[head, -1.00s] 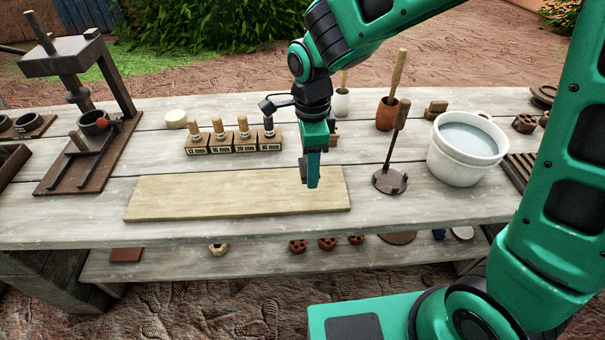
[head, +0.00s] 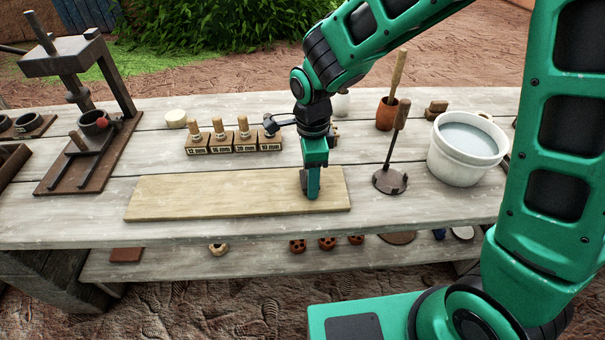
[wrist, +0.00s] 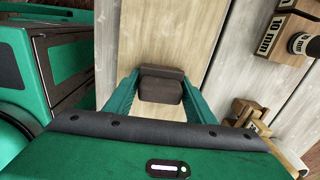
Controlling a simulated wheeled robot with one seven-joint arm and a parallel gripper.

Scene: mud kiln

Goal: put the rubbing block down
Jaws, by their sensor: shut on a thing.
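My gripper (head: 312,192) is over the right end of a pale wooden board (head: 220,197) on the table. In the wrist view, my gripper (wrist: 160,98) is shut on a dark brown block (wrist: 160,84), which I take to be the rubbing block; a finger stands at each side of it. The board (wrist: 165,30) lies beneath it. I cannot tell whether the block touches the board.
Wooden blocks with size labels (head: 234,147) stand behind the board. To its right are a long-handled tool with a round base (head: 390,181), a brown pot (head: 387,115) and a white bucket of water (head: 465,158). A press (head: 90,125) stands left. The board's left part is clear.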

